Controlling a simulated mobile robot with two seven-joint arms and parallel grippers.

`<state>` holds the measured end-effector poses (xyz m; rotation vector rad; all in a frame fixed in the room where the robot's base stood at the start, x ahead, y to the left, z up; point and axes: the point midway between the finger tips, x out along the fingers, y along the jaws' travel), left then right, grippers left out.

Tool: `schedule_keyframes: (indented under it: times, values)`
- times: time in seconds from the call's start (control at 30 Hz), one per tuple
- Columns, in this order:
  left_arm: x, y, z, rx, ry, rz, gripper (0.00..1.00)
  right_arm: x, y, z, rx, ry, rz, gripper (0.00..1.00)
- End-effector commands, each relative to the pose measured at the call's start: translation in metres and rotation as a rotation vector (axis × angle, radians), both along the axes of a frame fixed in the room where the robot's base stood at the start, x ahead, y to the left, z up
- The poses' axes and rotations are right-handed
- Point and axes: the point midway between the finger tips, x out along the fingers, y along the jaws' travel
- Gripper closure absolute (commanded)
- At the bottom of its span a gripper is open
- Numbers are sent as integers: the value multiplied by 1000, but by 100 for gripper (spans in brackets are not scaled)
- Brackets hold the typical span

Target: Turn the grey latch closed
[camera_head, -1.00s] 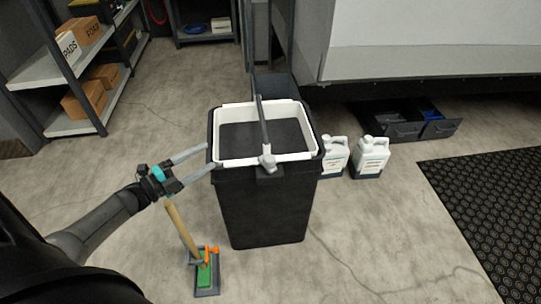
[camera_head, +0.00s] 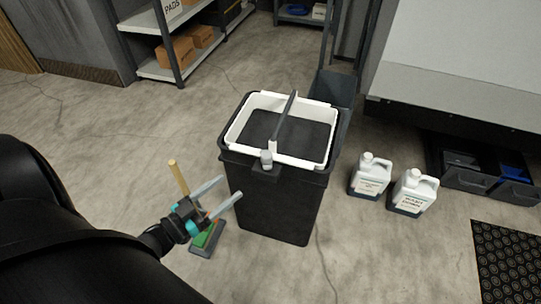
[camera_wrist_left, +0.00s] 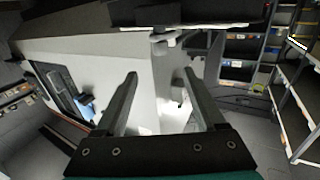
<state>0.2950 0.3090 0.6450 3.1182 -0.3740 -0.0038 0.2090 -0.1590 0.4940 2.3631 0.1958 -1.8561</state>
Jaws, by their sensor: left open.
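The grey latch (camera_head: 267,159) sits at the front rim of a black bin (camera_head: 277,207), just below a white frame (camera_head: 322,162). A grey bar (camera_head: 285,117) runs from near the latch back across the bin's opening. My left gripper (camera_head: 231,189) is open and empty, to the left of and lower than the latch in the head view, apart from it. Its two spread fingers also show in the left wrist view (camera_wrist_left: 160,78), with nothing between them. I cannot surely make out the latch in the wrist view. My right gripper is not in view.
A wooden-handled tool with a green and grey head (camera_head: 207,238) is on the floor behind my left gripper. Two white jugs (camera_head: 371,176) (camera_head: 413,192) stand right of the bin. Shelves with boxes (camera_head: 176,54) are at the back left.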

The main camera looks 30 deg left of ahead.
Motion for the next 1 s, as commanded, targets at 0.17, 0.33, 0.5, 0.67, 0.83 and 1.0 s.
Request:
schedule_keyframes:
  times: [0.17, 0.33, 0.5, 0.67, 0.83, 1.0]
  values:
    - [21, -5, 0, -1, -7, -2, 28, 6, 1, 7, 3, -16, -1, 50]
    - [54, -13, -1, 0, -7, -2, 28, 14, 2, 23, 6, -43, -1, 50]
    - [84, -21, -1, 1, -6, -3, 28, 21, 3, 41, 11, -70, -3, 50]
    - [109, -27, -1, 2, -6, -3, 28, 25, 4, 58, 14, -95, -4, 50]
    - [130, -32, -1, 2, -4, -2, 28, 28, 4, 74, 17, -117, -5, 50]
    - [143, -35, -1, 1, -2, -3, 28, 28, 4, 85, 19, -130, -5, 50]
